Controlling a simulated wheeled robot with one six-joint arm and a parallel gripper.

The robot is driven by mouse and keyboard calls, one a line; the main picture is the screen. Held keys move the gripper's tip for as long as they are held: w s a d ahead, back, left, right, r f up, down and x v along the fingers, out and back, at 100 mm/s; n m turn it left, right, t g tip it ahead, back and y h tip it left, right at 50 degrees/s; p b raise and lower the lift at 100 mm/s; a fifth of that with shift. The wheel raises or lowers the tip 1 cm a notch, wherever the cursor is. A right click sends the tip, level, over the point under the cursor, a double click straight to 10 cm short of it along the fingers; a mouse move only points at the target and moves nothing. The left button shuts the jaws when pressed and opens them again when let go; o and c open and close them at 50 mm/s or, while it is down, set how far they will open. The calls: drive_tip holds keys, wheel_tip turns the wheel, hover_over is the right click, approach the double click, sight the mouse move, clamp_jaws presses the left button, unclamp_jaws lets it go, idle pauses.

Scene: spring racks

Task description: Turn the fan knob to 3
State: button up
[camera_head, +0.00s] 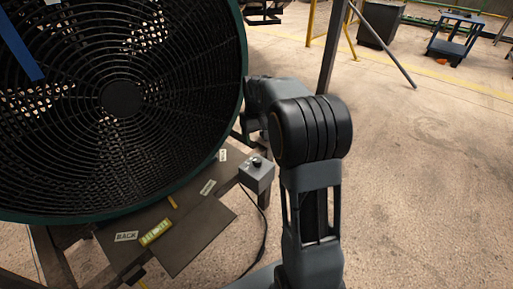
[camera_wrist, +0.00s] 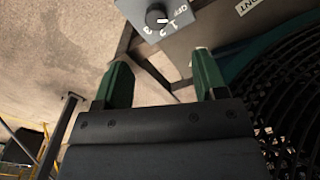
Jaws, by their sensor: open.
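The fan knob (camera_wrist: 155,17) is a small black dial on a grey control box (camera_wrist: 173,28), at the top of the wrist view. Labels OFF, 1, 2 and 3 run around it, and its white mark seems to point near 1. In the head view the knob (camera_head: 257,162) sits on top of the grey box (camera_head: 257,179), beside the large fan (camera_head: 122,100). My gripper (camera_wrist: 161,68) is open and empty, with its green fingers apart from the knob. The fingers are hidden behind my arm in the head view.
The fan's round dark grille (camera_wrist: 292,95) fills the right of the wrist view. A cable (camera_head: 263,235) hangs from the box. A dark board (camera_head: 198,235) with labels and a yellow level (camera_head: 155,232) lies below the fan.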

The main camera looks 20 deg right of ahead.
sight(257, 159)
drive_tip(key=f+b, duration=0.1)
drive_tip(key=f, duration=0.8)
drive_tip(key=w+f+b, duration=0.1)
drive_tip(key=f, duration=0.3)
drive_tip(key=shift+d+f+b, duration=0.2)
drive_tip(key=shift+d+b, duration=0.15)
drive_tip(key=shift+c, duration=0.2)
drive_tip(key=c, duration=0.9)
